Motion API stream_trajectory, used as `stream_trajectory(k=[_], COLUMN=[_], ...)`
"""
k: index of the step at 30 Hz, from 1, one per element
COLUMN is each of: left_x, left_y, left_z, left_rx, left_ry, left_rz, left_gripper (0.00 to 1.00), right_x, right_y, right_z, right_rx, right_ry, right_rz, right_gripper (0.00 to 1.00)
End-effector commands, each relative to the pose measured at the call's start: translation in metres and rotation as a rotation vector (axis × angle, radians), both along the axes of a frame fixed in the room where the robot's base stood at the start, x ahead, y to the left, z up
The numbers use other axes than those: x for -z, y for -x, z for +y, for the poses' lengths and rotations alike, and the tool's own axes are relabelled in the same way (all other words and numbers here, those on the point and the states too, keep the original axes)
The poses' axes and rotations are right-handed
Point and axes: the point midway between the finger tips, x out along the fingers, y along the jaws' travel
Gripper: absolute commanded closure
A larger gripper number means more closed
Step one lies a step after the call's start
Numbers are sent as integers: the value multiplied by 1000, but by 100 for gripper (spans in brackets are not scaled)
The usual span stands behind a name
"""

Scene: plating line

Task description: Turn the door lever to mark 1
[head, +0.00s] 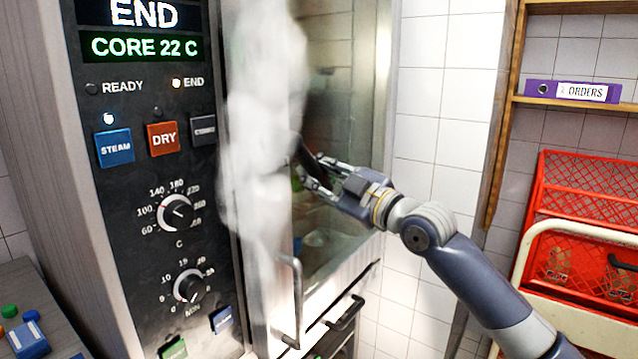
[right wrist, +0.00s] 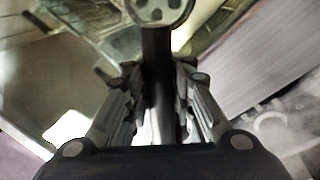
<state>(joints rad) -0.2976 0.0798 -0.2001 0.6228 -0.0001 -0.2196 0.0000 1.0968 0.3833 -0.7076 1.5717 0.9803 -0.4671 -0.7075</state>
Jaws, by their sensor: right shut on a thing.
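The door lever (head: 307,158) is a dark bar on the oven's glass door (head: 340,110). My right gripper (head: 312,178) is at the lever and shut on it. In the right wrist view, the lever (right wrist: 157,50) runs as a black bar between the two fingers (right wrist: 160,100), up to a round grey hub with dark holes. White steam hides much of the lever and the door's left side in the head view. I cannot read any mark by the lever. My left gripper is not in view.
A control panel (head: 150,250) with dials and buttons stands left of the door; its display reads END, CORE 22 C. White steam (head: 262,120) rises in front of the door. A red crate (head: 590,195) and a shelf with a purple binder (head: 572,91) are at the right.

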Motion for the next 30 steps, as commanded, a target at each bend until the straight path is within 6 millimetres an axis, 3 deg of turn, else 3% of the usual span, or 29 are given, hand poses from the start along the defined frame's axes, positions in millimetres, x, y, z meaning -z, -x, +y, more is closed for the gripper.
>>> stream_trajectory(k=[16, 17, 20, 30], left_x=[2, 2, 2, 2], left_y=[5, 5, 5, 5], left_z=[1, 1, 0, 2], left_rx=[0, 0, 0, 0], left_ry=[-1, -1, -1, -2], left_rz=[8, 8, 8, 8], left_gripper=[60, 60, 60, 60], right_x=[0, 0, 0, -2], right_y=[3, 3, 3, 2], right_z=[5, 5, 4, 3], right_rx=[-7, -7, -6, -5], right_ry=[20, 20, 19, 16], right_rz=[-22, -22, -22, -23], right_gripper=[100, 82, 59, 58])
